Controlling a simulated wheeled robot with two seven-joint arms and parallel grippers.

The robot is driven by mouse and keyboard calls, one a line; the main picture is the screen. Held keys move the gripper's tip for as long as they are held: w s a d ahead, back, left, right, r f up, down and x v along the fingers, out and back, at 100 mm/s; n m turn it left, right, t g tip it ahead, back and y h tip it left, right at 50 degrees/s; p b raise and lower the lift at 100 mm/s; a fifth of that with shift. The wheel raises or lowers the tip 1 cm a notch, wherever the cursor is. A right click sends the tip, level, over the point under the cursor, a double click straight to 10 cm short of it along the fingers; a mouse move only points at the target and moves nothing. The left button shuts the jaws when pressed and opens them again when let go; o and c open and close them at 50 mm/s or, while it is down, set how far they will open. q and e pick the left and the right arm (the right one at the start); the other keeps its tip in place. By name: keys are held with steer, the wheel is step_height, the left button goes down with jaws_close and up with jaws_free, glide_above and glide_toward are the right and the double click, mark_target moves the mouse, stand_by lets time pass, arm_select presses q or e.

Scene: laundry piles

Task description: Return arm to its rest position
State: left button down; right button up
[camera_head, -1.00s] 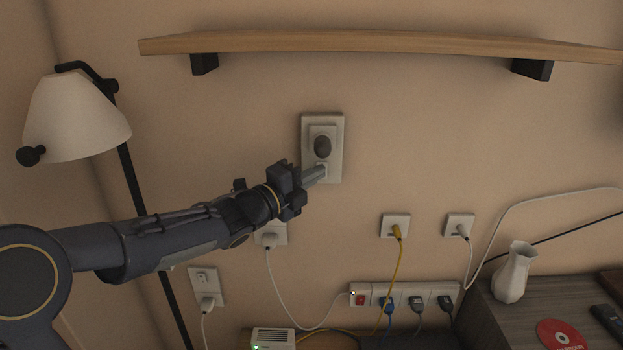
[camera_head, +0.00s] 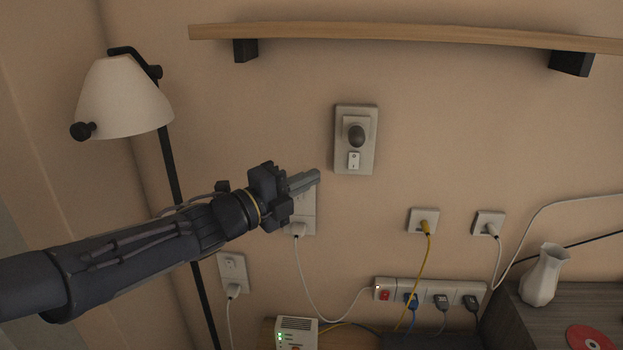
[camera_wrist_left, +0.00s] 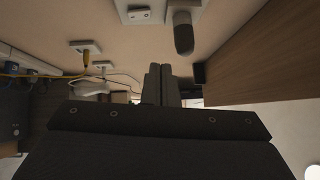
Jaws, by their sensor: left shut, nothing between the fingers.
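My left gripper (camera_head: 316,176) reaches in from the left in the head view, shut and empty, in front of the wall. Its closed fingers also show in the left wrist view (camera_wrist_left: 160,82). A wall plate (camera_head: 368,112) with a dark round knob (camera_head: 356,135) and a small white switch (camera_head: 354,160) is just up and right of the fingertips, apart from them. The knob also shows in the left wrist view (camera_wrist_left: 183,38). My left forearm hides part of the lamp pole. My right gripper is not in view.
A floor lamp (camera_head: 124,98) stands at the left, close above my arm. A wooden shelf (camera_head: 400,36) runs along the top. Below are outlets, cables, a power strip (camera_head: 447,291) and a white router (camera_head: 297,332). A white vase (camera_head: 543,276) stands on a cabinet at right.

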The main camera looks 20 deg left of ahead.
arm_select(q)
steer(key=s+a+f+n+g+y+p, duration=0.1)
steer(key=s+a+f+n+y, duration=0.3)
steer(key=n, duration=0.4)
steer(key=s+a+f+n+y, duration=0.2)
steer(key=s+a+n+y, duration=0.3)
steer(key=n, duration=0.4)
steer(key=s+d+f+n+g+h, duration=0.1)
steer(key=s+d+f+n+g, duration=0.2)
steer(key=s, duration=0.6)
steer(key=s+d+f+n+g+h+p, duration=0.1)
steer(key=s+d+f+n+g, duration=0.2)
steer(key=s+f+n+g, duration=0.3)
steer(key=s+f+n, duration=0.1)
steer(key=s+f, duration=0.3)
steer(key=shift+s+d+f+n, duration=0.25)
steer(key=shift+d+f+n, duration=0.05)
